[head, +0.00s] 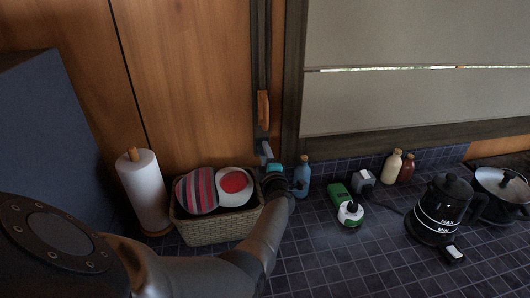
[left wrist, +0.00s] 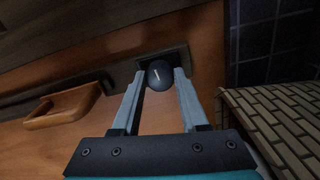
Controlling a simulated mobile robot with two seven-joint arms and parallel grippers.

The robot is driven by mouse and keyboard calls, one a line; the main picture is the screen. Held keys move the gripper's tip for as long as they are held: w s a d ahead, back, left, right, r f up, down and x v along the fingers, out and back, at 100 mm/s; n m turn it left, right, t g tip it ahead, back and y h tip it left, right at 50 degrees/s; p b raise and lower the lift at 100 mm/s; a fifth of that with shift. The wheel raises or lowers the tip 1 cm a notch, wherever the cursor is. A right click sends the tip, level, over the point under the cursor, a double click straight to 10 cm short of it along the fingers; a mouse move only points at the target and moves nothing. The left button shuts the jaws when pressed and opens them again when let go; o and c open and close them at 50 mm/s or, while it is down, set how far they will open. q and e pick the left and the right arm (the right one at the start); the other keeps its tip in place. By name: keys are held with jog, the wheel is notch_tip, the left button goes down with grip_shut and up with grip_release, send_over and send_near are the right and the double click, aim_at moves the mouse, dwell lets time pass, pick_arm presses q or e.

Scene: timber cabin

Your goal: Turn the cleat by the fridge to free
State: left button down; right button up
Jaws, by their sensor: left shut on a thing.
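In the left wrist view, the cleat shows as a dark round knob (left wrist: 160,74) with a pale line on its face, in front of a dark plate on the wooden wall. My left gripper (left wrist: 160,82) has its two fingers on either side of the knob and is shut on it. In the head view my left gripper (head: 265,150) reaches the wall above the basket, and its fingers hide the cleat there. A blue-grey block, which looks like the fridge (head: 45,130), stands at the left. My right gripper is not in view.
A wooden handle (left wrist: 62,107) on a dark rail is beside the fingers; it also shows in the head view (head: 263,110). A blue bottle (head: 302,177) is close right of my wrist.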

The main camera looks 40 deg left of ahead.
pick_arm(q)
jog(key=shift+f+m, duration=0.1)
jog(key=shift+m, duration=0.5)
jog(key=shift+c, duration=2.2)
grip_release()
